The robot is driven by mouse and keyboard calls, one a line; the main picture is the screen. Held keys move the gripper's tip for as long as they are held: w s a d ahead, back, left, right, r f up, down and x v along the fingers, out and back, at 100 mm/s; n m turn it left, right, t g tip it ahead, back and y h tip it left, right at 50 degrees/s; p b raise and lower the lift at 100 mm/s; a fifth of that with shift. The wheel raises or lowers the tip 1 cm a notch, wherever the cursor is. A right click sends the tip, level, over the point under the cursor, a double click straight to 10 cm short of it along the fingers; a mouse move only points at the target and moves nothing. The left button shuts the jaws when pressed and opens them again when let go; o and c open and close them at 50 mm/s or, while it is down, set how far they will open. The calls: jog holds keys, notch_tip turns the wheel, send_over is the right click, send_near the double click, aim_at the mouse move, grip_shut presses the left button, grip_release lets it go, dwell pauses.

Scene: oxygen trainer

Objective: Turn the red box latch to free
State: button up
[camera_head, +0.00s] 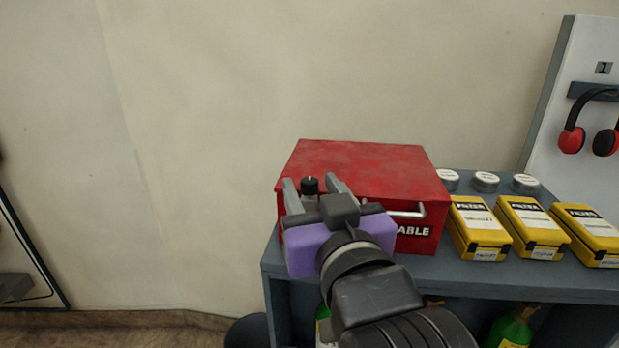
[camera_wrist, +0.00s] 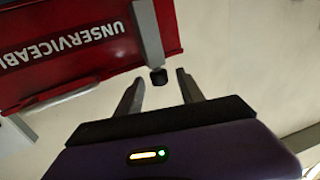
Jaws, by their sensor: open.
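The red box (camera_head: 365,170) stands on the left end of the grey shelf, with a metal handle on its front and lettering ending in "ABLE". In the wrist view the red box (camera_wrist: 85,45) reads "UNSERVICEABLE". The latch (camera_head: 310,187), a grey bar with a black knob, is at the box's left front; in the wrist view the latch (camera_wrist: 150,40) ends in its black knob. My gripper (camera_head: 312,182) is open, its two fingers either side of the latch in the head view. In the wrist view my gripper (camera_wrist: 160,85) has its fingertips near the knob; contact cannot be told.
Several yellow filter boxes (camera_head: 535,222) lie to the right of the red box. Round white-topped tins (camera_head: 486,182) stand behind them. Red headphones (camera_head: 590,125) hang on a panel at right. Green bottles (camera_head: 512,330) are below the shelf.

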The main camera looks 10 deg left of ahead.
jog(key=shift+x, duration=1.05)
grip_shut()
